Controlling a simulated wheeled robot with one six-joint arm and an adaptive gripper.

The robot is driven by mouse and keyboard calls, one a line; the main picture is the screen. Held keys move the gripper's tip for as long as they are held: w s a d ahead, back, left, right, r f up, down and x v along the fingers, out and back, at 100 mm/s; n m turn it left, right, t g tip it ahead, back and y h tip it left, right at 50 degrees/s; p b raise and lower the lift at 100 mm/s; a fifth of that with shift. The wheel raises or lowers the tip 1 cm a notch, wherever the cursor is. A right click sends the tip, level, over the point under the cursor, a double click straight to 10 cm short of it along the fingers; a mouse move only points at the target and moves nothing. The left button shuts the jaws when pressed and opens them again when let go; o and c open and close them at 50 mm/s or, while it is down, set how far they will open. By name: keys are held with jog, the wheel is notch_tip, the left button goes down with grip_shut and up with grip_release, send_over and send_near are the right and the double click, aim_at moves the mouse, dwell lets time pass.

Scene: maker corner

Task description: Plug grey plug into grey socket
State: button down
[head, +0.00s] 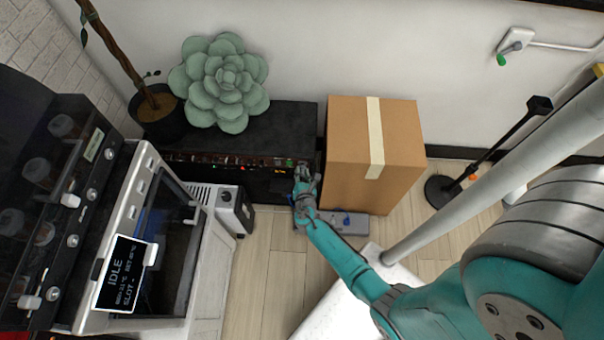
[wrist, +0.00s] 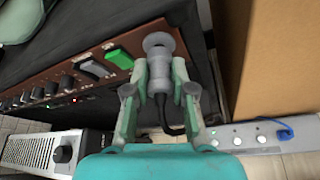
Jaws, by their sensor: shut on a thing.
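My gripper (wrist: 160,74) is shut on the grey plug (wrist: 161,80), with one finger on each side of it. A black cable (wrist: 170,128) runs from the plug back between the fingers. The plug points at the right end of a brown front panel (wrist: 60,85) on a black cabinet. A round grey piece (wrist: 157,41) shows at the plug's far end; I cannot tell whether it is the plug's own rim or the grey socket, or whether they touch. In the head view my gripper (head: 304,180) is at the cabinet's right front corner and hides the plug.
A cardboard box (head: 370,150) stands close on the right. A grey strip (head: 352,223) with a blue plug (wrist: 285,133) lies on the floor in front of it. A green switch (wrist: 120,58) is just left of the plug. A small grey box (head: 234,208) stands left.

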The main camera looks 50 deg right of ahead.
jog(key=shift+w+d, duration=0.35)
jog(key=c, duration=0.9)
grip_release()
jog(key=v, duration=1.2)
jog(key=shift+s+f, duration=0.1)
